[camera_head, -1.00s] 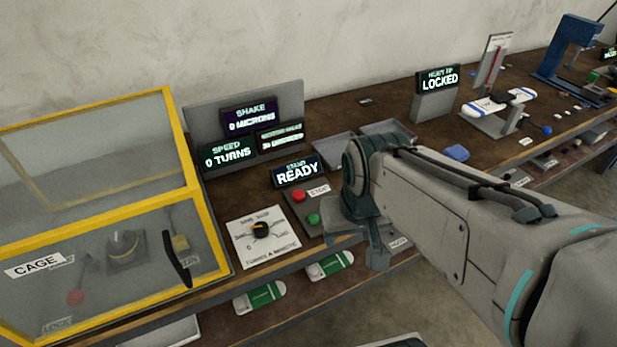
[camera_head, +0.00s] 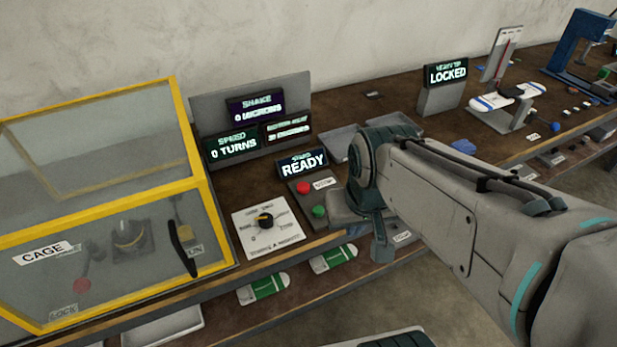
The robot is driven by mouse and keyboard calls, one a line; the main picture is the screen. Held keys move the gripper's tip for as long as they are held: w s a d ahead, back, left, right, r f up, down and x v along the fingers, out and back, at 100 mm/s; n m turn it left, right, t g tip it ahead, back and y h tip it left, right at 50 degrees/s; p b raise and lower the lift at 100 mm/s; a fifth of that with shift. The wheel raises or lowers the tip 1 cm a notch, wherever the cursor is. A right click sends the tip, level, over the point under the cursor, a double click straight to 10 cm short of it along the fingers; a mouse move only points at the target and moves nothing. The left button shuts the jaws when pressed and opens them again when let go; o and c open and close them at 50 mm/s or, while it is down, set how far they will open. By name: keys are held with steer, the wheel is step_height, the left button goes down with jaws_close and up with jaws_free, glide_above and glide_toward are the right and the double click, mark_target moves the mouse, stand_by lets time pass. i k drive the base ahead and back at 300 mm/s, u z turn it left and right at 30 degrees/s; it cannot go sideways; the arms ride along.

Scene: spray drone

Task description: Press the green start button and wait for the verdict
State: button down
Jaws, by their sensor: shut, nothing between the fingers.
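The green start button (camera_head: 319,211) sits on a small grey panel (camera_head: 334,198), below a red button (camera_head: 303,187). It shows no hand on it, and a grey part of my wrist is just to its right in the picture. My gripper (camera_head: 382,248) hangs down at the end of my arm, right of and lower than the button in the picture. It looks shut and empty, though the fingers are hard to make out. The stand display (camera_head: 302,163) behind the panel reads READY. The shake display (camera_head: 255,105) reads 0 MICRONS and the speed display (camera_head: 234,143) reads 0 TURNS.
A yellow-framed clear cage (camera_head: 204,210) stands closed at left. A dial plate (camera_head: 266,231) lies between it and the buttons. Grey trays (camera_head: 340,146) lie behind my arm. A display (camera_head: 446,73) reading LOCKED stands farther back. Green-and-white items (camera_head: 263,288) lie on the lower shelf.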

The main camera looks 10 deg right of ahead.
mark_target(317, 211)
steer(key=u, duration=0.95)
steer(key=k, duration=0.7)
steer(key=z, duration=1)
steer(key=i, duration=0.5)
